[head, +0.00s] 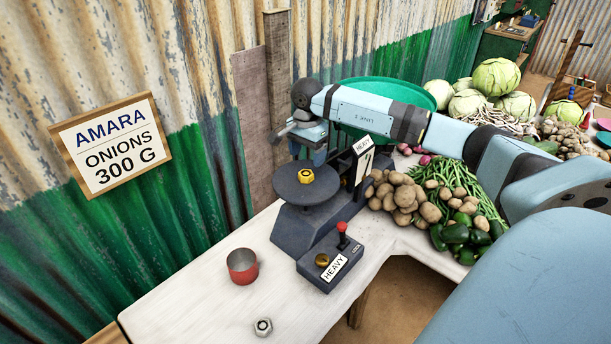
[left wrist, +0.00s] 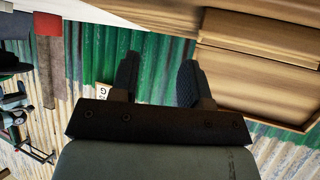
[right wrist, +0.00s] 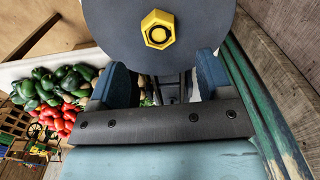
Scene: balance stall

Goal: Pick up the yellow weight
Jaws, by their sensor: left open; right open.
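The yellow weight (head: 306,176) is a small hex piece with a hole. It sits on the round dark pan (head: 287,187) of the balance. In the right wrist view the weight (right wrist: 158,29) lies on the pan beyond my fingertips. My right gripper (head: 309,156) is open and empty, just behind the pan in the head view, apart from the weight. Its two fingers (right wrist: 160,82) show spread in its wrist view. My left gripper (left wrist: 157,75) is open and empty in its wrist view, away from the pan; the head view does not show it.
A control box (head: 318,269) labelled HEAVY with a red-topped lever stands before the balance. A red cup (head: 242,266) and a silver nut (head: 262,327) are on the white counter (head: 190,310). Potatoes (head: 402,194) and a green bowl (head: 418,95) are to the right. A corrugated wall stands behind.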

